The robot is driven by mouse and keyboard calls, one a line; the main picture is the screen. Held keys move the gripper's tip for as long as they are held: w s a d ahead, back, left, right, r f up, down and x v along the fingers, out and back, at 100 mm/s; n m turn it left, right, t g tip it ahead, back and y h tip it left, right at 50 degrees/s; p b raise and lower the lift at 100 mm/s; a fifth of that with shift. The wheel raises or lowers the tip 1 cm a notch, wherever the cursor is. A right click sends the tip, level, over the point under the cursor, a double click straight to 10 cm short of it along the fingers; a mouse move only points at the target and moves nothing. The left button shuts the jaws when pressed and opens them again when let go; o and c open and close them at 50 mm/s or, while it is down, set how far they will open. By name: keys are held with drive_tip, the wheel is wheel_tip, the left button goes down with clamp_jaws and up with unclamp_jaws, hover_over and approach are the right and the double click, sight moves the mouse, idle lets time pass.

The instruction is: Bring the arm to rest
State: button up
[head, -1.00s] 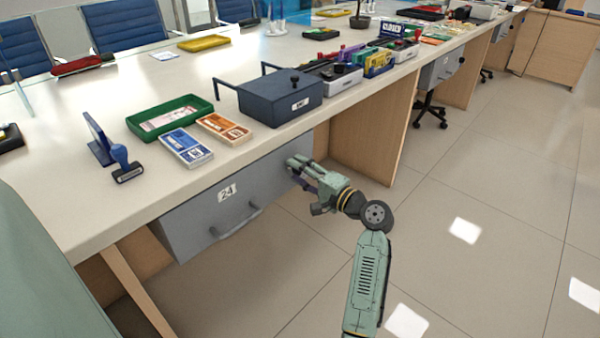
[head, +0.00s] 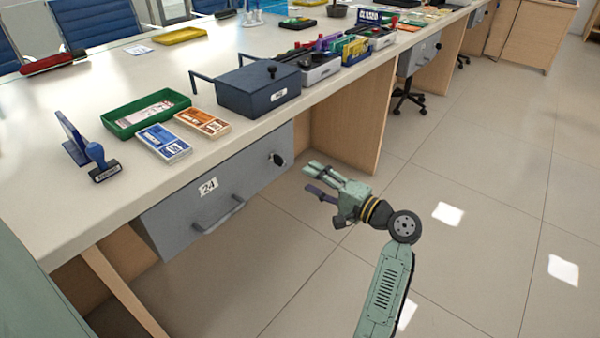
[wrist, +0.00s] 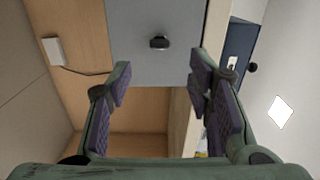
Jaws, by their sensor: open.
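My gripper (head: 316,181) is open and empty in the head view, in the air in front of the counter, right of the grey drawer (head: 180,220) numbered 24. The drawer has a bar handle (head: 218,217) and a round dark knob or lock (head: 277,159) near its right end. In the wrist view my gripper (wrist: 165,85) shows two spread fingers with purple pads. The dark knob (wrist: 159,42) on the grey drawer front (wrist: 150,18) lies ahead between them, with a visible gap. Nothing is held.
A wooden panel (head: 350,125) stands behind my gripper. The tiled floor (head: 480,230) at right is clear.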

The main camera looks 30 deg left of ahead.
drive_tip(key=shift+d, duration=0.5)
